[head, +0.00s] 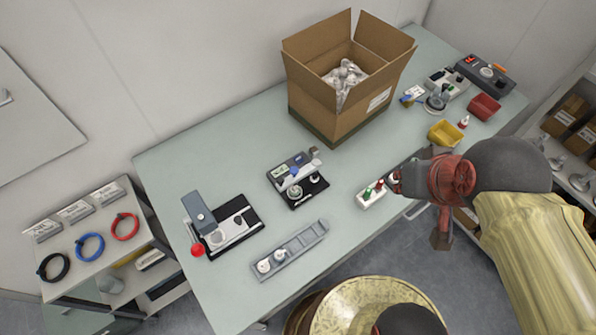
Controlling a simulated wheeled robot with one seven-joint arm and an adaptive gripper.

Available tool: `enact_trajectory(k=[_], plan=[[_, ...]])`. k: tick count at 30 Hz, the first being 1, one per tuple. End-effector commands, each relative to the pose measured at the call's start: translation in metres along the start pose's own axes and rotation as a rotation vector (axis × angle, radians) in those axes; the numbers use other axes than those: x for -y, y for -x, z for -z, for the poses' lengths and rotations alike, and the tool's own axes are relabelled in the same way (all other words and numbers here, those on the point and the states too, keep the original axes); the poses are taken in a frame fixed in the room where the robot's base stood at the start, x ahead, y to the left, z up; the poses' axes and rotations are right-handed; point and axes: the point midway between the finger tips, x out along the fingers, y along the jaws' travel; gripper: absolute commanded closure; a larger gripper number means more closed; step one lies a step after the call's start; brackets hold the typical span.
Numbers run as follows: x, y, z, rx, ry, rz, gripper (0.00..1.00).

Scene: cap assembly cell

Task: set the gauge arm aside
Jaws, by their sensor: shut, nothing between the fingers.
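A gauge station (294,201) with a dark base and a small display stands in the middle of the table. A light grey bar, which looks like the gauge arm (303,170), lies slantwise across it, with a grey block at its upper right end. Whether the bar is hinged or loose is too small to tell. My gripper (396,181) is at the right, seen from above and partly hidden by my own arm. It is shut and empty, close to a white holder with small bottles and well apart from the gauge station.
A press (223,230) with a red knob stands at the left. A grey rail tray (306,241) with white caps lies in front. The white bottle holder (371,201) is near my gripper. An open carton (318,123) stands behind. Free table lies left of the gauge station.

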Motion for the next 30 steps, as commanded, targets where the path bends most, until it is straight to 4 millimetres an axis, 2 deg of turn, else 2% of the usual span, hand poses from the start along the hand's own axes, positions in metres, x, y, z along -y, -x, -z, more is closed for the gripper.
enact_trajectory(k=[9,15,17,22,30], plan=[[0.0,0.0,0.0,0.0,0.0,0.0,1.0],[0.011,0.005,0.004,0.017,0.036,0.019,0.89],[0.021,0.001,0.003,0.061,0.069,0.035,0.85],[0.061,-0.017,0.009,0.228,0.201,0.08,0.76],[0.141,-0.06,0.022,0.433,0.453,0.123,0.76]])
